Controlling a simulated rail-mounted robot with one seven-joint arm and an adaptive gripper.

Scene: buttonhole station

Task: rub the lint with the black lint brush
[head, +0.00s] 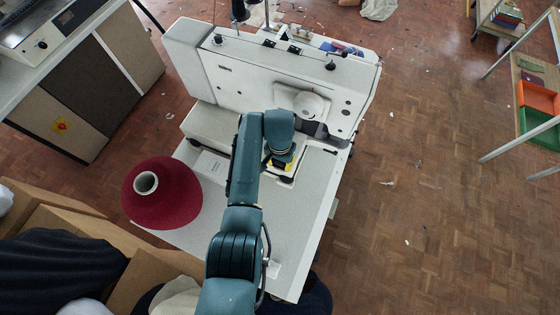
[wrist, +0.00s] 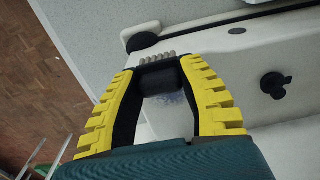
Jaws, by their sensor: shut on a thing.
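My gripper (wrist: 160,74) is shut on the black lint brush (wrist: 160,80), which sits between the yellow-padded fingertips. The brush's pale bristles (wrist: 158,58) stick out just past the fingertips. A small bluish-grey fuzzy patch, seemingly the lint (wrist: 171,100), shows on the white machine surface, seen through the gap between the fingers. I cannot tell whether the bristles touch the machine. In the head view my gripper (head: 280,165) is low at the front of the white sewing machine (head: 250,75), and my arm hides the brush and the lint.
A dark red cone of thread (head: 172,200) stands on the grey table (head: 300,235) left of my arm. A black knob (wrist: 276,85) juts from the machine right of the gripper. Cardboard boxes (head: 75,222) lie at the lower left. The table's right part is clear.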

